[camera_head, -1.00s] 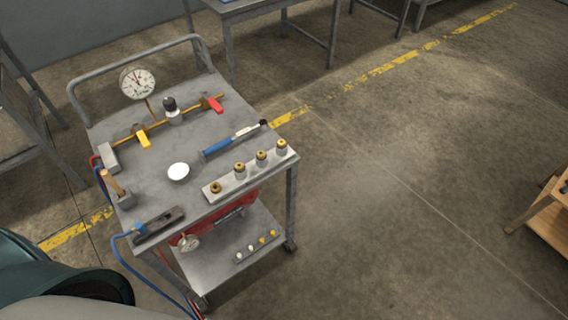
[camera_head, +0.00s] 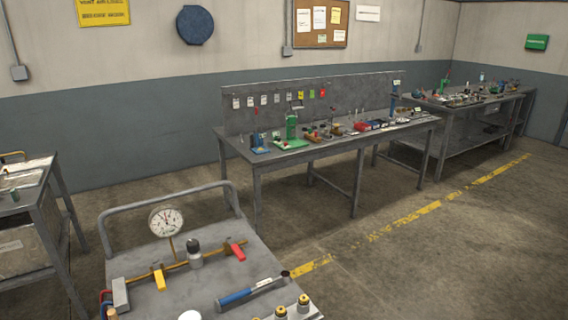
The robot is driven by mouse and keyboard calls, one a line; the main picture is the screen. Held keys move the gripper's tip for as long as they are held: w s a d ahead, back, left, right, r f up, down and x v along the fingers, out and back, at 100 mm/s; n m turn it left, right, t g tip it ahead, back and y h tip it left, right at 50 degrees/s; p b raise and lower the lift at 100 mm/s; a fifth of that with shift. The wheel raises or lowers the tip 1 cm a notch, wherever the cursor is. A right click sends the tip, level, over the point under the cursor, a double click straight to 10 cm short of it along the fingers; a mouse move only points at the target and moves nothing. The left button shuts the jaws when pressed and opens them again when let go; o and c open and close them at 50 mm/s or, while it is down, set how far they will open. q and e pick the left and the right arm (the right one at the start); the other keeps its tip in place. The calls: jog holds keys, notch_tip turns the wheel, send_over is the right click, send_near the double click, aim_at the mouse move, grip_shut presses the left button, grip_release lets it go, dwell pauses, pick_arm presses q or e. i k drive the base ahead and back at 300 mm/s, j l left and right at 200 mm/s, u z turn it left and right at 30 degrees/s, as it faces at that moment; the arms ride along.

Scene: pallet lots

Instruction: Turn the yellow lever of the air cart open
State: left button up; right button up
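The air cart (camera_head: 224,274) is a grey metal cart at the lower left, cut off by the bottom edge. A brass pipe (camera_head: 205,258) runs across its top. The yellow lever (camera_head: 159,277) sits on the left part of the pipe and points toward the near side, across the pipe. A red lever (camera_head: 237,250) sits on the right part. A round dial gauge (camera_head: 166,221) stands behind the pipe, and a dark-topped fitting (camera_head: 194,253) is between the levers. Neither of my grippers shows.
A blue-handled tool (camera_head: 250,291) and brass-topped fittings (camera_head: 303,303) lie on the cart top. A long workbench (camera_head: 262,164) with tools stands behind, another bench (camera_head: 478,106) at the back right. A grey table (camera_head: 47,195) is at the left. The floor at right is clear.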

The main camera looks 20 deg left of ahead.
aim_at(161, 282)
jog(key=u, duration=1.6)
jog(key=i+l+u, duration=0.1)
jog(key=l, duration=0.4)
jog(key=i+l, duration=0.15)
jog(key=l, duration=0.35)
jog(key=j+u, duration=0.05)
